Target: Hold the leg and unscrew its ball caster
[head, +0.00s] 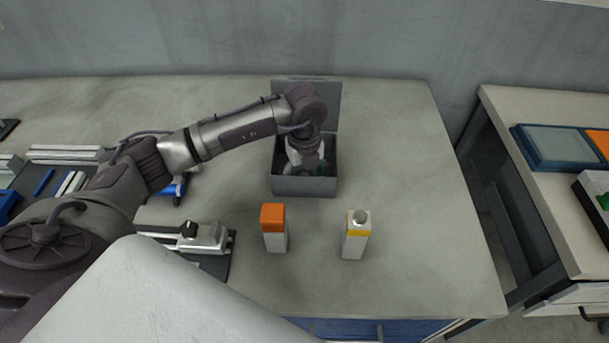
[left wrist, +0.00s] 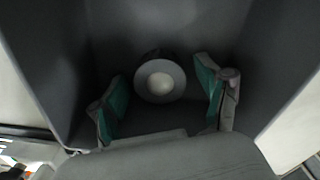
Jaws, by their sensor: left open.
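My left gripper (head: 310,165) reaches down into an open grey box (head: 304,187) on the table. Its two green-padded fingers are apart. In the left wrist view a round piece with a pale ring and a lighter ball-like middle, which looks like the ball caster (left wrist: 160,82), lies inside the box between the open fingers. I cannot tell whether they touch it. In the head view the arm hides it. A white upright block with a yellow band and a round grey top (head: 356,235) stands in front of the box. I cannot tell for sure which thing is the leg. My right gripper is not in view.
A white block with an orange top (head: 274,228) stands in front of the box. A metal fixture (head: 205,238) lies to the left, with rails and blue parts beyond it. The table's right side is clear. A second table with a blue tray (head: 555,146) stands at right.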

